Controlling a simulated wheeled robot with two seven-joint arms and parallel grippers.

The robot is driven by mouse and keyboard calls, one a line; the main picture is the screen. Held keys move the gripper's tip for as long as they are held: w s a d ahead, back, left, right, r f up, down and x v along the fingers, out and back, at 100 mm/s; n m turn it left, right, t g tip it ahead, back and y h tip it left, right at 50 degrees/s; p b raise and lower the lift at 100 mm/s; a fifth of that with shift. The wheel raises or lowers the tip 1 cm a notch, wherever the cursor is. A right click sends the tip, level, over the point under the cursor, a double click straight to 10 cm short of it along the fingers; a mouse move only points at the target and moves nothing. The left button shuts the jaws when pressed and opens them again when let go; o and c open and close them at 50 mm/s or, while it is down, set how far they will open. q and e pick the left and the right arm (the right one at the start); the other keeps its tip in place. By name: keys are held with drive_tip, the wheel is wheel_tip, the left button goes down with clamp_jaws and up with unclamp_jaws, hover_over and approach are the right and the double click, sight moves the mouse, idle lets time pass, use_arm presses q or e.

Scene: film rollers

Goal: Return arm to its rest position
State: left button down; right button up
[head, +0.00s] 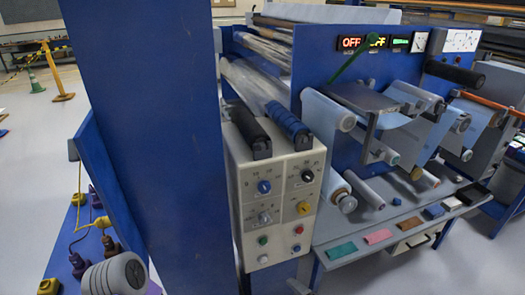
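Neither of my grippers shows in the head view, and I cannot see either of my arms clearly. A blue machine with film rollers (340,110) fills the right half of the view. Its control box (278,200) carries knobs, coloured buttons and two dark handles on top. A tall blue panel (150,130) stands close in front and hides what is behind it.
A grey ribbed cylinder (115,275) sits at the lower left edge by a blue surface (60,250) with small brown and purple items. A grey shelf (370,250) with coloured pads juts from the machine. Open floor (35,120) lies at the left.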

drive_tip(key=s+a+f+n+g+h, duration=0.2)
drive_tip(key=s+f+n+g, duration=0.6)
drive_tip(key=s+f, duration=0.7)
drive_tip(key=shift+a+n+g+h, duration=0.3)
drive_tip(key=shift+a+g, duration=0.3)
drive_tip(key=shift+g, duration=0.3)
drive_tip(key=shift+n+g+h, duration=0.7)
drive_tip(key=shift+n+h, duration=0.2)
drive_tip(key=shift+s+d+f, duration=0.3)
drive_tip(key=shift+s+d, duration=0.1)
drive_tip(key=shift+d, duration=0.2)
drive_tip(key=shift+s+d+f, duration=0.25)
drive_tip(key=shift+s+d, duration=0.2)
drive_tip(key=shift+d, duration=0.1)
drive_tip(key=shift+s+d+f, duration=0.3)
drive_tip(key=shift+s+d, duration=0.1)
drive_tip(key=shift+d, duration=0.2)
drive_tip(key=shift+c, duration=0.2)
